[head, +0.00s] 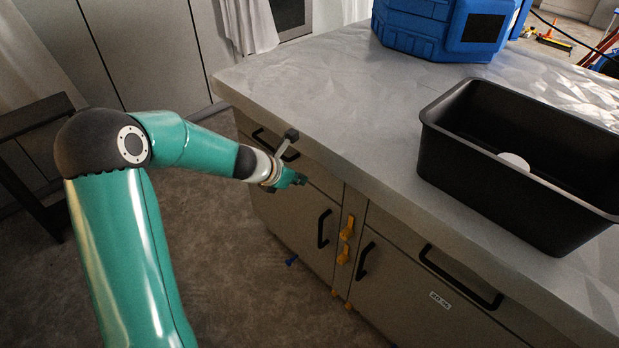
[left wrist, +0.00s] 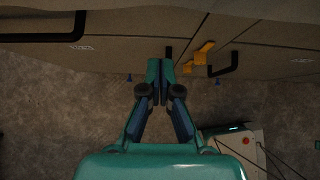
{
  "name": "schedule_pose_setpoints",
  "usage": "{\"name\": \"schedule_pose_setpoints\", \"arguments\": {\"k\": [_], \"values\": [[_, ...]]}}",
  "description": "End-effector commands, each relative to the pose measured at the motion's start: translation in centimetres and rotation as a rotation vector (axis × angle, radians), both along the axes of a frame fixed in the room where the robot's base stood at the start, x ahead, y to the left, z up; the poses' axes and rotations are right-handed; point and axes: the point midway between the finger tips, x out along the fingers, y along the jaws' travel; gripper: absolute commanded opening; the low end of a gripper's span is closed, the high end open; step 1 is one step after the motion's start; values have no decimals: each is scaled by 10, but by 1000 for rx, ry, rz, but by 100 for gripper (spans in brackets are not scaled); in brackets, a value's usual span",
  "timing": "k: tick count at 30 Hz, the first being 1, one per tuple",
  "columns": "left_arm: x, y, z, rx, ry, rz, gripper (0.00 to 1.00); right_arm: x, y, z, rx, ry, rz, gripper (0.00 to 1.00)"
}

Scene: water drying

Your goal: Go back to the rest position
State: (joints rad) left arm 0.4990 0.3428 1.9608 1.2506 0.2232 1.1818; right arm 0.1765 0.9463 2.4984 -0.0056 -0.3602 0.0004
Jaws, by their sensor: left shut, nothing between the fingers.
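My left arm comes in from the left in the head view, and its gripper (head: 299,180) hangs in front of the cabinet, below the level of the worktop. In the left wrist view the two fingers of this gripper (left wrist: 159,70) meet at their tips, shut with nothing between them. The gripper holds no object. My right gripper is in neither view.
A black bin (head: 450,150) with a white round thing (head: 514,161) inside stands on the grey worktop (head: 330,110). A blue case (head: 420,25) stands at the back. The cabinet has black handles (head: 323,229) and yellow latches (head: 347,228). The floor (head: 225,255) beside it looks mostly clear.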

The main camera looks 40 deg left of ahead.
Motion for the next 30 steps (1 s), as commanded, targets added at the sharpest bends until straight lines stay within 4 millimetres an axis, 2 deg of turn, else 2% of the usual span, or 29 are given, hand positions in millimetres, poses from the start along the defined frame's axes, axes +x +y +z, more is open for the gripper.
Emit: {"name": "schedule_pose_setpoints", "arguments": {"k": [1, 6, 13, 17, 20, 23, 26, 27, 29, 30], "values": [[-8, 2, 11, 1, -1, 4, 0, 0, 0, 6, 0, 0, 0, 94], [-22, 5, 24, 1, 0, 4, 0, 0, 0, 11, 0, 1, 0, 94], [-28, 5, 27, -1, 1, 1, 0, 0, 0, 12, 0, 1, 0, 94], [-22, -12, 24, -13, 11, -34, 0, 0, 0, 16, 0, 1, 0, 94], [-19, -44, 2, -45, 57, -95, 0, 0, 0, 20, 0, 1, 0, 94], [-30, -91, -33, -70, 142, -207, 0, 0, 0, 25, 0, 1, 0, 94], [-60, -141, -78, -35, 252, -395, 0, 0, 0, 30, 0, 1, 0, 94], [-77, -161, -97, 1, 293, -499, 0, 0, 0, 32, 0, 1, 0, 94], [-107, -186, -122, 74, 340, -686, 0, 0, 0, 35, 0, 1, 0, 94], [-128, -202, -138, 131, 361, -831, 0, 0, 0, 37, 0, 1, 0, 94]]}}
